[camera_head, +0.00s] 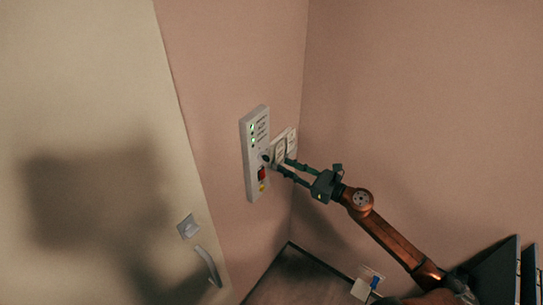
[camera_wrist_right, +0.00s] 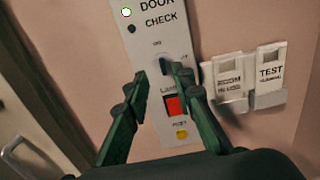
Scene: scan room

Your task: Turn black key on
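A white control panel (camera_head: 249,140) is fixed to the pink wall, with green lights, a red switch (camera_head: 261,174) and a yellow button below. A small black key (camera_head: 266,157) shows on the panel just above the red switch. My right gripper (camera_head: 284,165) is open, its two green fingers pointing at the panel beside the key. In the right wrist view the fingers (camera_wrist_right: 161,76) are spread over the key switch area, above the red switch (camera_wrist_right: 175,106). The right fingertip partly hides the key, so contact and its exact angle cannot be told. My left gripper is not in view.
White labelled holders (camera_wrist_right: 250,80), one marked TEST, sit on the wall right of the panel, close to my right finger. A cream door with a handle (camera_head: 208,265) is at the left. A wall socket (camera_head: 368,281) is low on the right.

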